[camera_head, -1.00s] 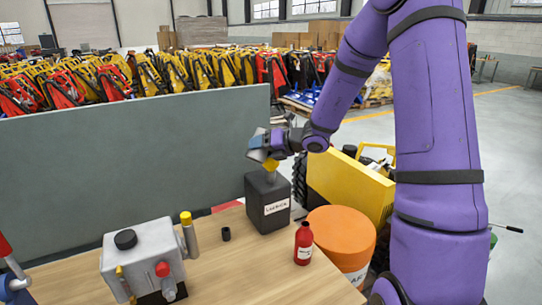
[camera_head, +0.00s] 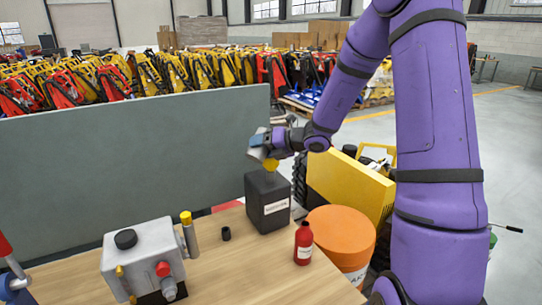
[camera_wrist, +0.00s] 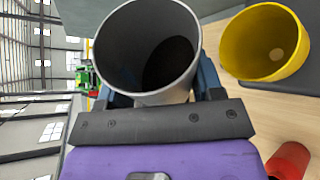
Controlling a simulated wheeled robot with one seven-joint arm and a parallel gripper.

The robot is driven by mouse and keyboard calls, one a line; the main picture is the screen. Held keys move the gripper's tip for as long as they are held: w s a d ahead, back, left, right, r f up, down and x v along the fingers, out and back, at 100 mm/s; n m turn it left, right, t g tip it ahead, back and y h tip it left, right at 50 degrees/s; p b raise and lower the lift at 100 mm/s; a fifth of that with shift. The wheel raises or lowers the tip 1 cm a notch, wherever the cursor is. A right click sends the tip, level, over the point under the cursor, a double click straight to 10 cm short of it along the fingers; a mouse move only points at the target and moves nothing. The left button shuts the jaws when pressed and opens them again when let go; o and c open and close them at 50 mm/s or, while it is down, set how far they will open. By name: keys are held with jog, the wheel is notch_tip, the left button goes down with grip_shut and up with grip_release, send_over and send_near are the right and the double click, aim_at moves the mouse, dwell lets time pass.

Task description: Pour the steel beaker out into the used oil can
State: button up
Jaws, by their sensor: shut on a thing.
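My gripper (camera_head: 262,142) is shut on the steel beaker (camera_head: 254,153) at the far end of the bench. In the wrist view the beaker (camera_wrist: 113,55) fills the space between the fingers, its mouth facing the camera and its inside dark. Whether that dark is liquid or shadow I cannot tell. The beaker is tilted, above a black can (camera_head: 257,207) with a white label too blurred to read. A yellow funnel (camera_head: 270,165) sits at the can's top, just below the beaker. In the wrist view the funnel (camera_wrist: 235,45) is right of the beaker, apart from it. No stream shows.
A red bottle (camera_head: 303,243) stands right of the can, and a small black cap (camera_head: 226,233) lies left of it. A grey machine part (camera_head: 140,262) stands at the left. An orange drum (camera_head: 342,235) stands beside the bench; a grey partition (camera_head: 120,160) rises behind.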

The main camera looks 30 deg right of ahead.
jog(key=shift+r+m+y, duration=0.3)
jog(key=shift+m, duration=0.1)
jog(key=shift+f+m+y, duration=0.3)
jog(key=shift+m, duration=0.3)
dwell(0.8)
jog(key=shift+r+m+y+p, duration=0.3)
jog(key=shift+r+m+y, duration=0.2)
jog(key=shift+m, duration=0.1)
dwell(2.3)
jog(key=shift+w+d+f+m+y+p, duration=0.1)
jog(key=shift+d+f+m+y+p, duration=0.25)
jog(key=shift+m+p, duration=0.3)
dwell(2.7)
